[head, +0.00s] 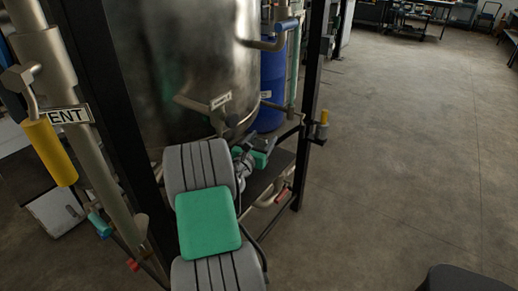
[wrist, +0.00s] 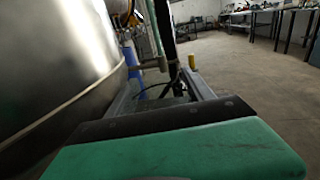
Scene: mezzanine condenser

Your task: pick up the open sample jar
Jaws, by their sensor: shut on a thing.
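My arm reaches forward in the head view, its grey links and green cover in the lower middle. My gripper (head: 262,158) is at its far end, small and partly hidden by the arm, beside the steel tank. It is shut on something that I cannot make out. I cannot identify the open sample jar in either view.
The steel tank (head: 195,65) stands close on the left, with a labelled valve (head: 220,101) on its side. A blue drum (head: 272,85) is behind. A black post (head: 310,100) and a yellow-handled fitting (head: 322,122) stand right. Open floor (head: 410,140) lies beyond.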

